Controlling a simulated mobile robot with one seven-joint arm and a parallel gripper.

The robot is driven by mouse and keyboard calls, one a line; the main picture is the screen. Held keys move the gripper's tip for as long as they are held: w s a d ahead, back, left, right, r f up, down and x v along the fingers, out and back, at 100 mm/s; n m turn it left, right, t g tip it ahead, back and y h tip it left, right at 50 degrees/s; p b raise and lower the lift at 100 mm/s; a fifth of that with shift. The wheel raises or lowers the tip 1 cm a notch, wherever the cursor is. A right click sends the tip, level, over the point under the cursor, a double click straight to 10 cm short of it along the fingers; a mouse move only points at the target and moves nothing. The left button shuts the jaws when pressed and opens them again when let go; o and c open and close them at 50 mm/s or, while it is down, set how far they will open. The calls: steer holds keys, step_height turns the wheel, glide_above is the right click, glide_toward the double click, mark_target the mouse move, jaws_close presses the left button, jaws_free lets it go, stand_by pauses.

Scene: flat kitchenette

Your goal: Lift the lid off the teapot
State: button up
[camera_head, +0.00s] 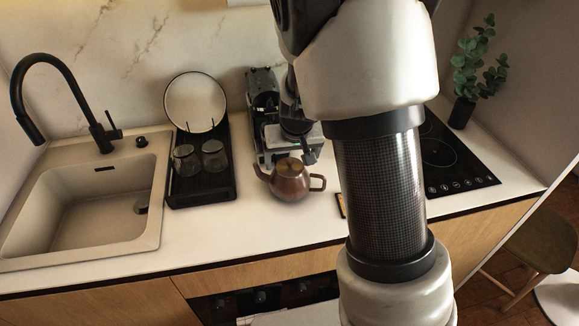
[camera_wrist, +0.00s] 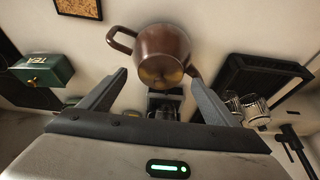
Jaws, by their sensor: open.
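The brown teapot (camera_head: 290,186) stands upright on the white counter in the head view, spout to the left and handle to the right. Its golden-brown lid (camera_head: 290,168) sits on top. In the wrist view the teapot (camera_wrist: 160,45) is at the upper middle, with the lid (camera_wrist: 162,76) facing the camera. My gripper (camera_wrist: 157,78) is open, its two fingers apart on either side of the lid in that view. I see no contact, and the exact gap is unclear. In the head view my gripper is partly hidden by my arm, near and behind the teapot.
A black dish rack (camera_head: 203,190) with two glasses and a round plate (camera_head: 195,102) stands left of the teapot. The sink (camera_head: 85,205) is farther left. A cooktop (camera_head: 450,158) and plant (camera_head: 478,65) are right. A green tea box (camera_wrist: 43,70) shows in the wrist view.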

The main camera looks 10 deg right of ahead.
steer(key=shift+w+f, duration=0.3)
steer(key=shift+f, duration=0.3)
steer(key=c, duration=1.1)
